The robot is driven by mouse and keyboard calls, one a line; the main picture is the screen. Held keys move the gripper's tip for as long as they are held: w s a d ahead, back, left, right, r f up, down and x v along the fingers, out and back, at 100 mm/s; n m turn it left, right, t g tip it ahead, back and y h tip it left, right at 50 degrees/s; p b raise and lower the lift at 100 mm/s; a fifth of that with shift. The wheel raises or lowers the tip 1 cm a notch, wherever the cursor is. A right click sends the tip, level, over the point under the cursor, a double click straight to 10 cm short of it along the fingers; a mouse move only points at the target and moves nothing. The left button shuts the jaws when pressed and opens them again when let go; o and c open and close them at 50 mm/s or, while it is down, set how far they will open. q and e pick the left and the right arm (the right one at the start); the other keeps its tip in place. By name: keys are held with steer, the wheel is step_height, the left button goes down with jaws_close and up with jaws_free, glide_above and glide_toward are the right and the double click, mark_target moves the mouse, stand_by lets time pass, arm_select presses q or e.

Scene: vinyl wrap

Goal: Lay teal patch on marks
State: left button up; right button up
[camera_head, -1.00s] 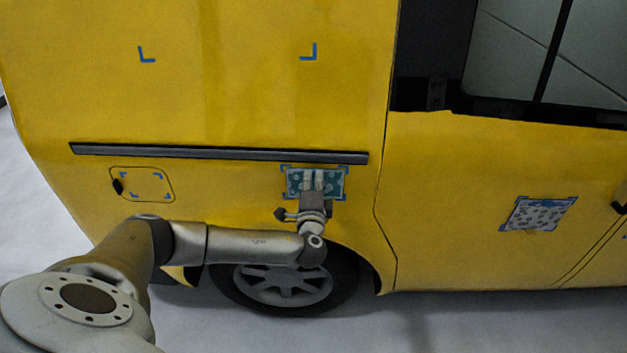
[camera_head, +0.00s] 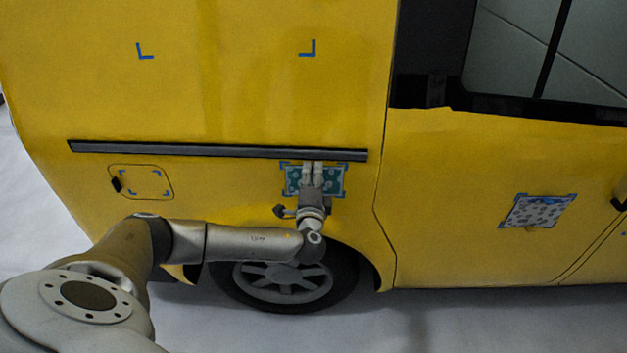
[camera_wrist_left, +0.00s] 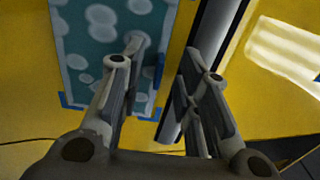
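The teal patch (camera_head: 332,187) with pale spots lies on the yellow van side below the dark trim strip, with blue corner marks (camera_head: 345,168) showing around its edges. In the left wrist view the patch (camera_wrist_left: 90,42) fills the upper left, with a blue mark (camera_wrist_left: 68,100) at its lower corner. My left gripper (camera_head: 313,163) is in front of the patch, its fingertips up at the patch's upper edge near the strip. In the wrist view its fingers (camera_wrist_left: 160,65) are apart with nothing held between them. The fingers hide part of the patch. My right gripper is out of view.
The dark trim strip (camera_head: 220,152) runs just above the patch. A wheel (camera_head: 285,283) is below. Another spotted patch (camera_head: 538,212) is on the door at right. Blue marks are on the fuel flap (camera_head: 143,183) and the upper panel (camera_head: 146,52).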

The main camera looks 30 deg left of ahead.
arm_select(q)
steer(key=v, duration=1.2)
steer(key=s+a+f+n+g+h, duration=0.1)
steer(key=s+f+g+h, duration=0.2)
steer(key=f, duration=1.2)
steer(key=s+f+g+h, duration=0.1)
steer(key=s+f+g, duration=0.3)
steer(key=f, duration=1.1)
steer(key=s+d+f+n+g+h, duration=0.2)
steer(key=s+f+g, duration=0.1)
steer(key=s+f, duration=0.6)
steer(key=s+d+f+n+g+h, duration=0.2)
steer(key=s+f, duration=0.6)
steer(key=s, duration=0.1)
steer(key=s+d+f+n+g, duration=0.1)
steer(key=s+d+f+n, duration=0.1)
steer(key=s, duration=0.7)
steer(key=s+d+f+n+g+h, duration=0.1)
steer(key=s+d+f+n, duration=0.1)
steer(key=s, duration=0.7)
step_height(320, 180, down, 2)
steer(key=shift+s+d+f+h, duration=0.15)
steer(key=shift+s+d+h, duration=0.2)
steer(key=shift+d, duration=0.4)
